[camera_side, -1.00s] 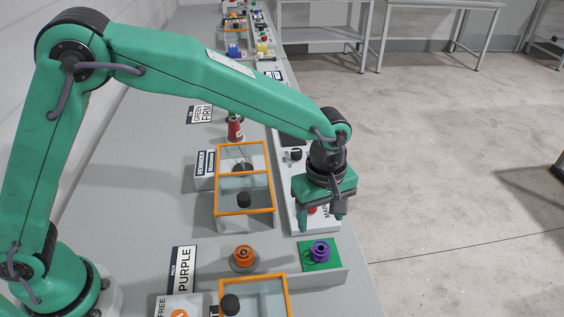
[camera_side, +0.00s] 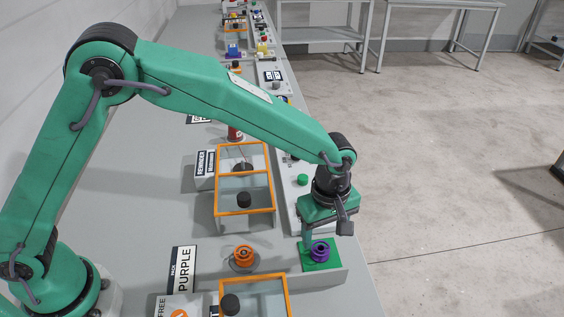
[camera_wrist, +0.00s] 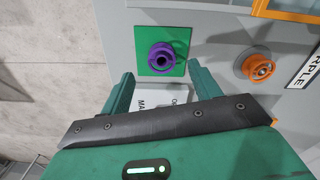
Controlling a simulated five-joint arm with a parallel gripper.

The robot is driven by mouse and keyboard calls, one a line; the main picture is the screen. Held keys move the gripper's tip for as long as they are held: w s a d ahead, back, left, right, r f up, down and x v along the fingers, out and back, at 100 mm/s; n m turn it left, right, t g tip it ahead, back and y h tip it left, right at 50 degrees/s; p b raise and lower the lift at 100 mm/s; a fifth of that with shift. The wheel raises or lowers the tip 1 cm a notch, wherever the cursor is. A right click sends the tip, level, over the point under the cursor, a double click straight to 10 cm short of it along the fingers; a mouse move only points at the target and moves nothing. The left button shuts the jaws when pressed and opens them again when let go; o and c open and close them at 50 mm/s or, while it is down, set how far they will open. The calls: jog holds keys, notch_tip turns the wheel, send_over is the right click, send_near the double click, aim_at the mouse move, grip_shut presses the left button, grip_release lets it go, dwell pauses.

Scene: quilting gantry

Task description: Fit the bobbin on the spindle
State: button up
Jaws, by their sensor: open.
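A purple bobbin (camera_side: 320,252) stands upright on a green pad (camera_side: 306,265) at the bench's right edge. In the wrist view the purple bobbin (camera_wrist: 162,57) shows its hollow top, on the green pad (camera_wrist: 149,33). My gripper (camera_side: 324,236) is open and empty, just above and beside the purple bobbin. In the wrist view its fingers (camera_wrist: 161,77) are spread, with the bobbin slightly beyond the gap between their tips. An orange bobbin (camera_side: 244,253) sits on a grey round base. I cannot tell which part is the spindle.
Orange-framed clear boxes (camera_side: 245,210) with dark round parts inside stand at the left and front. A sign (camera_side: 183,269) reads PURPLE. A control panel with a green button (camera_side: 302,180) lies behind my gripper. Open floor is to the right.

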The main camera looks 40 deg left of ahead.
aim_at(322, 246)
jog(key=shift+a+f, duration=0.1)
jog(key=shift+f, duration=2.4)
jog(key=c, duration=1)
